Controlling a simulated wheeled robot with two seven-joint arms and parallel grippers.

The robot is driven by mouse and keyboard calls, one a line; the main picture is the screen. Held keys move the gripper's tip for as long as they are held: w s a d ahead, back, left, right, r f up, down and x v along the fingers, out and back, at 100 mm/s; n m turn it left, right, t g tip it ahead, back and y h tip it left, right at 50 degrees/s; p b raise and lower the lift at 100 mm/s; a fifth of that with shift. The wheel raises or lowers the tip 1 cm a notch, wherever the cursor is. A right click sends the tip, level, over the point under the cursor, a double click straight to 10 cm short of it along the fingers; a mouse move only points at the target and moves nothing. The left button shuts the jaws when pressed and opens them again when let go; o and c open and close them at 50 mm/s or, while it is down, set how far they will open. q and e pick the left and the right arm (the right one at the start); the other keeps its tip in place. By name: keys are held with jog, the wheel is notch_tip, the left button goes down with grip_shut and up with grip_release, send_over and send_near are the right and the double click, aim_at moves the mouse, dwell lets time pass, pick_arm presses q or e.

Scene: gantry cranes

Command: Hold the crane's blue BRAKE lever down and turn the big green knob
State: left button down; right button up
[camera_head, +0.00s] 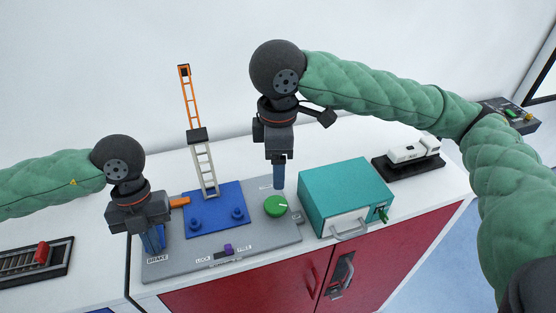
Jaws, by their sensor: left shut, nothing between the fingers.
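The crane's grey control panel (190,258) lies on the white worktop. The big green knob (275,206) is at its right end. My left gripper (154,246) is shut, its blue fingers pointing down at the panel's left end, just behind the BRAKE label. I cannot pick out the blue BRAKE lever from the blue fingers there, nor tell whether they touch it. My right gripper (279,187) points down above and slightly behind the green knob. Its blue fingers show as one bar, so their opening is unclear. They look apart from the knob.
The crane's ladder mast (204,170) rises from a blue base (215,215) between my grippers. A purple slider (228,249) sits between LOCK and FREE labels. A teal box (345,194) stands close right of the knob. A white model train (413,150) is farther right.

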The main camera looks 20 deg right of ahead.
pick_arm(q)
jog(key=shift+r, duration=0.8)
